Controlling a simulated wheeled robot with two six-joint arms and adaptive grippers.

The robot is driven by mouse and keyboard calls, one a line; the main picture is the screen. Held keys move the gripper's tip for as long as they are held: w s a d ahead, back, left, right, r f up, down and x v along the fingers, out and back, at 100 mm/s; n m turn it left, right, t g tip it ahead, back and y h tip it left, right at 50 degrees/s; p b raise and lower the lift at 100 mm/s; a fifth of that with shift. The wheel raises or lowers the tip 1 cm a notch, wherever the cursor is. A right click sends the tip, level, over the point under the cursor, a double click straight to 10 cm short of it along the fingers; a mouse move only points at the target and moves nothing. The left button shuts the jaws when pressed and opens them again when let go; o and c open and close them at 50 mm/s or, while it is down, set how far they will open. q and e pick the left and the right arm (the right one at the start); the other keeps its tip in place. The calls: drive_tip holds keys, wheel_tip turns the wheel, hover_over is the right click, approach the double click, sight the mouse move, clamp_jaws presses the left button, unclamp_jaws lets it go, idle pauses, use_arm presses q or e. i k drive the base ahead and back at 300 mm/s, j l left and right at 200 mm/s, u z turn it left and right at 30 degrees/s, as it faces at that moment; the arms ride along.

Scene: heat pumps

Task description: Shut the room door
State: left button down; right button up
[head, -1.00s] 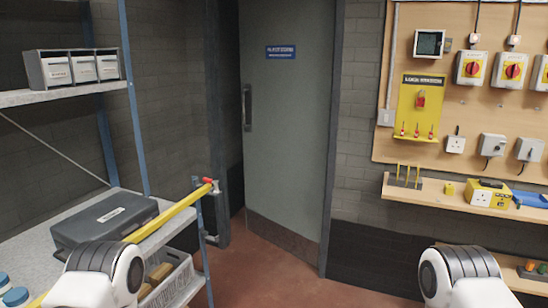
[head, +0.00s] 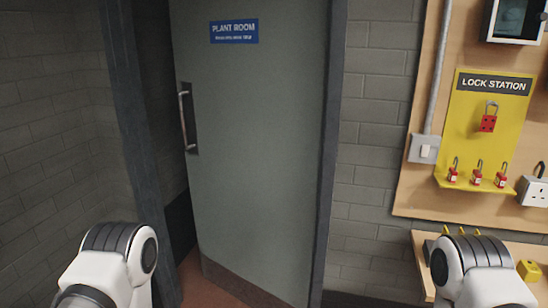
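The room door (head: 255,150) is a grey-green panel with a blue "PLANT ROOM" sign (head: 234,31) and a dark kick strip at the bottom. It stands ajar, with a dark gap between its left edge and the left post of the door frame (head: 140,140). A metal pull handle (head: 187,117) is on its left side. The hinge side appears to be at the right post. My two arms show at the lower left and lower right, apart from the door. Neither gripper is in view.
A wooden board with a yellow lock station (head: 486,130) and a wall switch (head: 424,149) is on the right wall. A wooden shelf (head: 410,240) juts out below it, close to my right arm. Red-brown floor shows at the door's foot.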

sight(250, 74)
drive_tip(key=i+u, duration=0.35)
drive_tip(key=i, duration=0.15)
drive_tip(key=i+l+u, duration=0.1)
drive_tip(key=i+u, duration=0.3)
drive_tip(key=i+l+u, duration=0.35)
drive_tip(key=i, duration=0.2)
